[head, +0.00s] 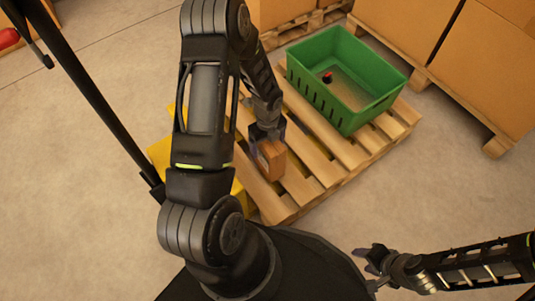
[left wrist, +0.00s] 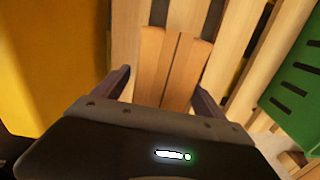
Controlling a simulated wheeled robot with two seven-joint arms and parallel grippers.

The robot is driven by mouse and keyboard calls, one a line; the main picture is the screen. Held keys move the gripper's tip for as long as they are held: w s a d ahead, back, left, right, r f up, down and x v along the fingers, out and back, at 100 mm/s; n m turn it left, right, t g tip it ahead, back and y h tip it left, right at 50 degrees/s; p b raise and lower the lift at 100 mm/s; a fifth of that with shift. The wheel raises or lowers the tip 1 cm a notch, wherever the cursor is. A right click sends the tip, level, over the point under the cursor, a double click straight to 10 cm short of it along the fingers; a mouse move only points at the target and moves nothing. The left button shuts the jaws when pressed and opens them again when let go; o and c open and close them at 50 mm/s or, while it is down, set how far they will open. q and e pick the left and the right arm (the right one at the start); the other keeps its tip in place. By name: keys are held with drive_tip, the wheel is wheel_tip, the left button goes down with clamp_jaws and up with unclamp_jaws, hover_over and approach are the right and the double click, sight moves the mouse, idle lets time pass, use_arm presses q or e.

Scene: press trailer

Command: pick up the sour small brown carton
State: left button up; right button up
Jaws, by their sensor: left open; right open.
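The small brown carton (head: 271,160) stands on the near left part of the wooden pallet (head: 352,155). My left gripper (head: 265,143) is down at the carton, which partly hides behind it. In the left wrist view, the carton (left wrist: 172,62) lies between the two open fingers of my left gripper (left wrist: 162,88), with a gap visible on the left side; contact on the right is unclear. Any label on the carton is unreadable. My right gripper (head: 368,264) is open and empty, low at the right, away from the pallet.
A green crate (head: 378,108) stands on the pallet behind the carton, with a small dark red object (head: 327,77) in it. A yellow object (head: 160,152) is left of the pallet, partly hidden by my arm. Large cardboard boxes (head: 480,65) stand on pallets behind.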

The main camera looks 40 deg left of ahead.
use_arm(q)
drive_tip(key=shift+c, duration=0.4)
clamp_jaws()
idle(0.9)
drive_tip(key=shift+r, duration=0.1)
